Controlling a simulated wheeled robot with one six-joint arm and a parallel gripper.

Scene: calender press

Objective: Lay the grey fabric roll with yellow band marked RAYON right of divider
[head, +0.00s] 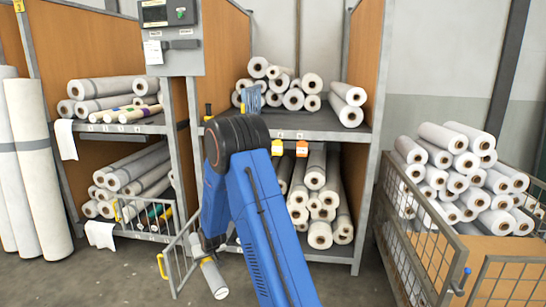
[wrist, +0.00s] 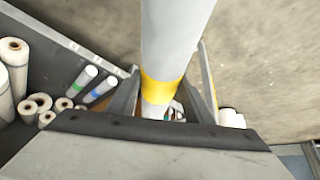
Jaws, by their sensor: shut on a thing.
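The grey roll with a yellow band (wrist: 163,90) is in my gripper (wrist: 163,98), with one finger on each side of it near the band. No RAYON lettering is readable. In the head view my gripper (head: 208,252) is low in front of the left rack, and the held roll (head: 214,280) tilts down toward the floor, its band not visible there.
An open wire gate (head: 179,262) with a yellow handle is beside my gripper. Rolls with green and blue bands (wrist: 92,82) lie left of my gripper in the wrist view. A wire cage of white rolls (head: 410,240) stands at the right. The floor (head: 120,280) at front left is clear.

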